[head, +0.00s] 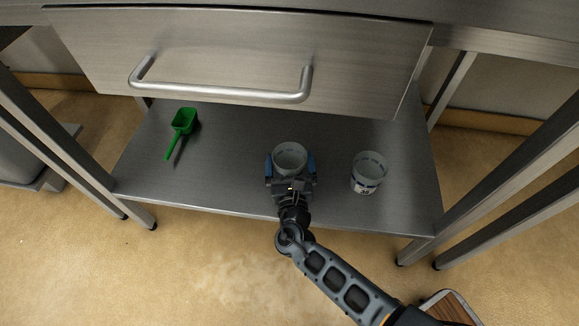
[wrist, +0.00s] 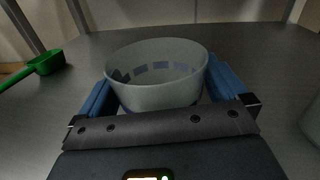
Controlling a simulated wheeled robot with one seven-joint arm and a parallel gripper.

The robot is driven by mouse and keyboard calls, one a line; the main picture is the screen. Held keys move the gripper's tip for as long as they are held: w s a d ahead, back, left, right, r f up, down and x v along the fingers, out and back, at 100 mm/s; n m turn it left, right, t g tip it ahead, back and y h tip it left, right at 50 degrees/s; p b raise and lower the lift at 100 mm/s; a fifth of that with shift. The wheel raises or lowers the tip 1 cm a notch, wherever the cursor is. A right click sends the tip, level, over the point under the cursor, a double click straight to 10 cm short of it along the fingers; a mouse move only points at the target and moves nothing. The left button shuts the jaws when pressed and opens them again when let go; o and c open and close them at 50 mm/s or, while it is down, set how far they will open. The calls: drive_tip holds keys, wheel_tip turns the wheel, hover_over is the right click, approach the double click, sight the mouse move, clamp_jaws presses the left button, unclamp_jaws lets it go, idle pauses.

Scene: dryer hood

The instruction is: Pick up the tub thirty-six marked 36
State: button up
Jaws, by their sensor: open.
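A pale, open-topped tub (head: 290,157) stands upright on the steel lower shelf, and it fills the middle of the wrist view (wrist: 158,85). My gripper (head: 290,166) is open around it, with one blue finger on each side; I cannot tell whether they touch the wall. No number shows on this tub, as the gripper hides its near side. A second, similar tub (head: 368,172) stands to the right, with a dark and white label too small to read surely. Its edge shows at the right of the wrist view (wrist: 312,122).
A green scoop (head: 182,125) lies on the left of the shelf (head: 230,140). A drawer (head: 240,50) with a bar handle (head: 220,92) overhangs the shelf's back. Steel legs stand on both sides. The shelf between scoop and tubs is clear.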

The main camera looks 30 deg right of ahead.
drive_tip(key=shift+w, duration=0.15)
drive_tip(key=c, duration=0.7)
